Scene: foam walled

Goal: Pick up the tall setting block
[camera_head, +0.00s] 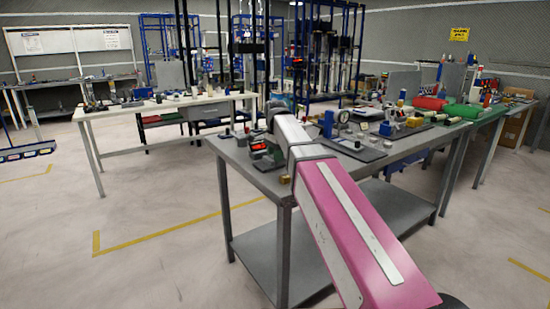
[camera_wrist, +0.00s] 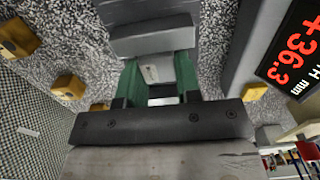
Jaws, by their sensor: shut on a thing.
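My gripper (camera_wrist: 157,78) has two green fingers closed on a pale grey block, which I take to be the tall setting block (camera_wrist: 150,72). Only a small part of the block shows between the fingers; how far it stands above the surface I cannot tell. A larger grey block-like part (camera_wrist: 152,36) lies just beyond the fingertips in the wrist view. In the head view my arm reaches over the near left end of the grey workbench (camera_head: 232,153), and its wrist mostly hides the gripper and the block.
A gauge display (camera_wrist: 292,48) with red digits is close on the right in the wrist view. Small yellow blocks (camera_wrist: 68,85) are around the gripper on speckled grey. On the bench, a dial gauge (camera_head: 343,116) and other tools stand right of my arm. Open floor (camera_head: 160,205) is left.

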